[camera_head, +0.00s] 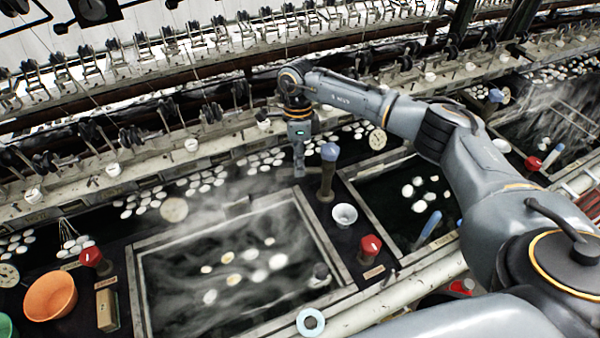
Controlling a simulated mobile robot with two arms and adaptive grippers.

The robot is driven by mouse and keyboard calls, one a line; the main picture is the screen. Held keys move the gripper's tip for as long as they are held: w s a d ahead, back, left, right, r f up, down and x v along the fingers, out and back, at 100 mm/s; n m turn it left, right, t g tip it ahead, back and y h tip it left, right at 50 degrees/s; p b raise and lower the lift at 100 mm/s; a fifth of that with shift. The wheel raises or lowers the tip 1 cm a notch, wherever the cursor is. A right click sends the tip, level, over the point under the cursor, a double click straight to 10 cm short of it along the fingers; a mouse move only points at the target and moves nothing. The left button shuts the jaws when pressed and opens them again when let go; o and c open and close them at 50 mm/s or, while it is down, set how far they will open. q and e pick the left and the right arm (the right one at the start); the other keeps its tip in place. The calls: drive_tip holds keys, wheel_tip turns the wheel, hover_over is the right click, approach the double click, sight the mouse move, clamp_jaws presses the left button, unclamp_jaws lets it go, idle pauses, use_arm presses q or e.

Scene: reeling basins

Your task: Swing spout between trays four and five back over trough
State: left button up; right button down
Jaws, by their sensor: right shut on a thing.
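The spout (326,185) is a brown upright post with a blue cap, standing between the steaming basin on the left and the darker basin on the right. My right gripper (299,170) points down just left of the blue cap, shut on the spout; the part it grips is small and mostly hidden by the fingers. The left basin (325,245) has a pale rim and holds cloudy water with floating white cocoons. The right basin (358,205) holds dark water with a few cocoons. I cannot tell the tray numbers. My left gripper is not in view.
A white cup (344,215) and a red knob (370,245) stand between the basins. An orange bowl (50,295) sits at the lower left. A rail with reeling fittings (192,145) runs behind. My right arm covers much of the right side.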

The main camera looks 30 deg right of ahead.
drive_tip(key=w+d+m+t+b, duration=0.1)
drive_tip(key=w+d+m, duration=0.1)
drive_tip(key=m, duration=0.5)
drive_tip(key=w+d+m+t+y+b, duration=0.1)
drive_tip(key=w+d+m, duration=0.1)
drive_tip(key=d+m, duration=0.3)
drive_tip(key=shift+d+m+b, duration=0.25)
drive_tip(key=shift+m+b, duration=0.15)
drive_tip(key=shift+m, duration=0.6)
drive_tip(key=c, duration=1.3)
unclamp_jaws()
drive_tip(key=shift+r, duration=0.1)
